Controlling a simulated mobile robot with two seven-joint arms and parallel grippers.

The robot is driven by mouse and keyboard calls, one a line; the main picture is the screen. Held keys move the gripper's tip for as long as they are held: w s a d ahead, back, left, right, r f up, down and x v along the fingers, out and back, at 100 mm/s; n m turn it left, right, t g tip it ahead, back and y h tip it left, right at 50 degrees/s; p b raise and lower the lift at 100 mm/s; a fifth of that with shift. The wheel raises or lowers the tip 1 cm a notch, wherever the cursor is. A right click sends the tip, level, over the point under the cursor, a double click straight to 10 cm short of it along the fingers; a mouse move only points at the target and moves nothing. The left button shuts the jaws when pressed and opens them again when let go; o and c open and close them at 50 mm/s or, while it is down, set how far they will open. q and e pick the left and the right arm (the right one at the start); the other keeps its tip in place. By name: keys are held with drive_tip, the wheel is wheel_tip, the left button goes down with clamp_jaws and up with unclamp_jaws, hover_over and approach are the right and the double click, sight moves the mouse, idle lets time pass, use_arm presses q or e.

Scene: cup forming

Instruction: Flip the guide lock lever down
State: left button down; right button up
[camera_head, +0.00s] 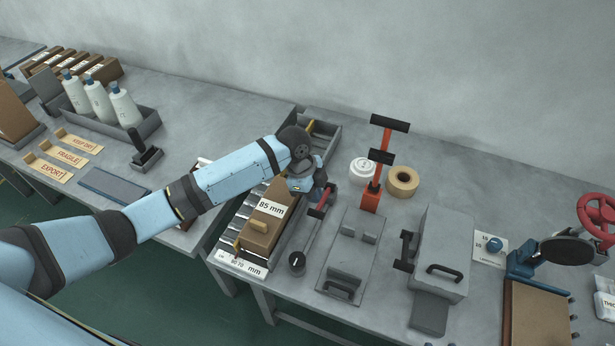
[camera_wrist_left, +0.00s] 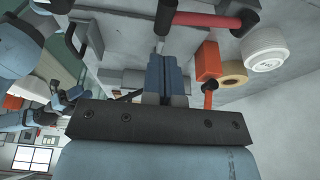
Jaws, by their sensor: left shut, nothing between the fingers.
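The guide lock lever appears to be the grey rod (camera_head: 309,238) with a red grip and black ends, along the right side of the guide tray (camera_head: 232,262). Its round black pivot (camera_head: 297,260) is at the near end, and its red grip (camera_head: 320,211) is at the far end, close to my left gripper (camera_head: 312,189). In the left wrist view the red grip (camera_wrist_left: 207,20) crosses the top, just beyond the fingertips. The left gripper (camera_wrist_left: 165,58) is shut and empty there. I cannot tell whether it touches the lever. My right gripper is not in view.
A cardboard box marked 85 mm (camera_head: 262,222) sits in the tray. Right of the lever stand a grey fixture (camera_head: 352,250), an upright red post with black handles (camera_head: 375,165), a white roll (camera_head: 362,170) and a tan tape roll (camera_head: 402,182). A grey box (camera_head: 442,250) stands farther right.

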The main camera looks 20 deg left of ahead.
use_arm(q)
drive_tip(key=shift+d+f+p, duration=0.1)
drive_tip(key=shift+f+p, duration=0.25)
drive_tip(key=shift+f, duration=2.05)
drive_tip(key=shift+s+f+t, duration=0.3)
drive_tip(key=shift+f+t, duration=0.25)
drive_tip(key=shift+f, duration=0.1)
drive_tip(key=shift+s+f+t, duration=0.25)
drive_tip(key=shift+f+t, duration=0.3)
drive_tip(key=shift+f, duration=0.05)
drive_tip(key=r+p, duration=0.4)
drive_tip(key=shift+s+r, duration=0.1)
drive_tip(key=shift+s, duration=0.1)
wheel_tip(320, 180, up, 9)
drive_tip(key=b, duration=0.2)
hover_over(314, 216)
drive_tip(key=s+a, duration=0.3)
drive_tip(key=a, duration=0.1)
drive_tip(key=shift+w+d+r, duration=0.1)
drive_tip(key=shift+w+d, duration=0.1)
drive_tip(key=shift+d, duration=0.05)
